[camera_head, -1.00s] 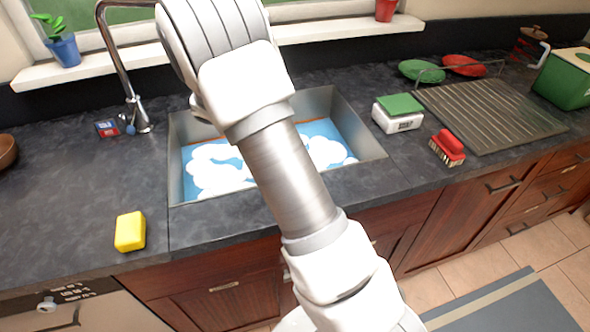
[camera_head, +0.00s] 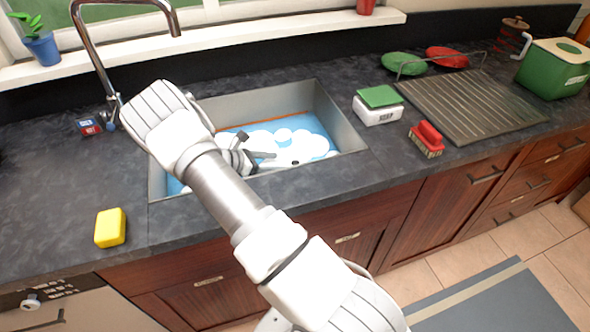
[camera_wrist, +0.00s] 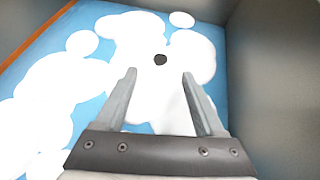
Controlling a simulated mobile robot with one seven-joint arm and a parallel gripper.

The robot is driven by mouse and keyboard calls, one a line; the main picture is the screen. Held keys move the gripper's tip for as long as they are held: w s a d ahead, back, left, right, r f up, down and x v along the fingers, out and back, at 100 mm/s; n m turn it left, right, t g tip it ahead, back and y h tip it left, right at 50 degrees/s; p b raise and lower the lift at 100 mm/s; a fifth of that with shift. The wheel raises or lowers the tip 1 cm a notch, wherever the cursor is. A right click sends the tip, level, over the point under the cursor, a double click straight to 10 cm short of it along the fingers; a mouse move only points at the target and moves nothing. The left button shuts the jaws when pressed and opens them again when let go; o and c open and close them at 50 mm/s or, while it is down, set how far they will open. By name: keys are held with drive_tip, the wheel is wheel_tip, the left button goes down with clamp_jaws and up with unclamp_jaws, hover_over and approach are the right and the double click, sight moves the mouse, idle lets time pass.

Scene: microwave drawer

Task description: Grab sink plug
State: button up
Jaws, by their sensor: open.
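A small dark round thing, which looks like the sink plug (camera_wrist: 160,59), shows among white foam patches in the sink. It also shows as a dark spot in the head view (camera_head: 295,162). My gripper (camera_wrist: 160,75) is open and empty, inside the sink, with its two fingers pointing toward the plug. In the wrist view the plug lies just beyond the fingertips, roughly centred between them. In the head view my gripper (camera_head: 268,157) is to the left of the plug. The sink (camera_head: 338,118) has grey walls and a blue bottom or water surface.
A chrome faucet (camera_head: 93,50) rises behind the sink's left side. A yellow sponge (camera_head: 110,228) lies on the counter at left. A soap box (camera_head: 378,113), a red brush (camera_head: 427,139) and a drying rack (camera_head: 470,103) stand right of the sink. Grey sink walls bound the gripper's space.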

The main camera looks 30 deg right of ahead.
sight(293, 164)
drive_tip(key=x, duration=0.8)
drive_tip(key=shift+s+d+f, duration=0.1)
drive_tip(key=shift+d+f, duration=0.2)
drive_tip(key=shift+c, duration=0.3)
clamp_jaws()
